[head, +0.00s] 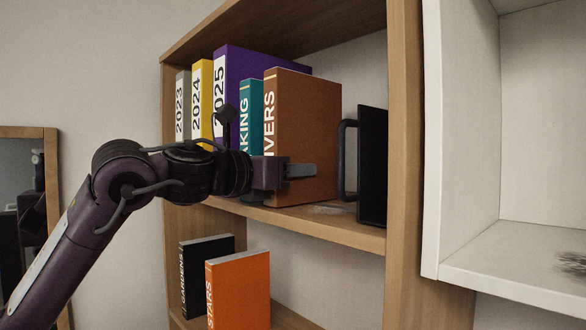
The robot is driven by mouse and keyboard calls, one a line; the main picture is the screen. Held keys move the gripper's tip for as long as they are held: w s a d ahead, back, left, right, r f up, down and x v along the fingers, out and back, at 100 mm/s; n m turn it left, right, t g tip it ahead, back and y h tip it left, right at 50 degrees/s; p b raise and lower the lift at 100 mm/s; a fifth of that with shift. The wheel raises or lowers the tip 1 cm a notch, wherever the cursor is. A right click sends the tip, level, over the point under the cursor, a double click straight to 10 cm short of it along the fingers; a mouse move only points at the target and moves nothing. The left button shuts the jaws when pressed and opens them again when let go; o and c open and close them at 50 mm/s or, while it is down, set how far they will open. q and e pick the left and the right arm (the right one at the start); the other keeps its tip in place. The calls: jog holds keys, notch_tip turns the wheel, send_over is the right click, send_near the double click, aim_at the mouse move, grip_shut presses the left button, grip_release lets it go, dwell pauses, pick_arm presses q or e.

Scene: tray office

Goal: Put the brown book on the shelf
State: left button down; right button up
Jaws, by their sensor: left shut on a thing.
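The brown book (305,125), with "IVERS" showing on its spine, stands upright on the upper board of the wooden shelf (330,228). It is just right of a teal book (251,110). My left gripper (292,170) reaches in from the left and is shut on the lower spine end of the brown book. One finger lies along the book's right cover; the other finger is hidden. The book's bottom edge appears to be at the board. My right gripper is not in view.
Purple (270,65), yellow (203,95) and grey (183,105) binders stand left of the books. A black object with a handle (372,165) stands to the right, with a small gap. Black (207,270) and orange (238,290) books stand below. A white shelf (515,265) is at right.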

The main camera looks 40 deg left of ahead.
pick_arm(q)
jog(key=c, duration=1)
grip_release()
jog(key=shift+f, duration=0.1)
jog(key=shift+s, duration=0.2)
jog(key=s+b, duration=0.2)
jog(key=s, duration=0.2)
jog(key=s+b, duration=0.2)
jog(key=s, duration=0.1)
jog(key=s+a+b, duration=0.1)
jog(key=s+b, duration=0.1)
jog(key=s, duration=0.2)
jog(key=shift+s, duration=0.3)
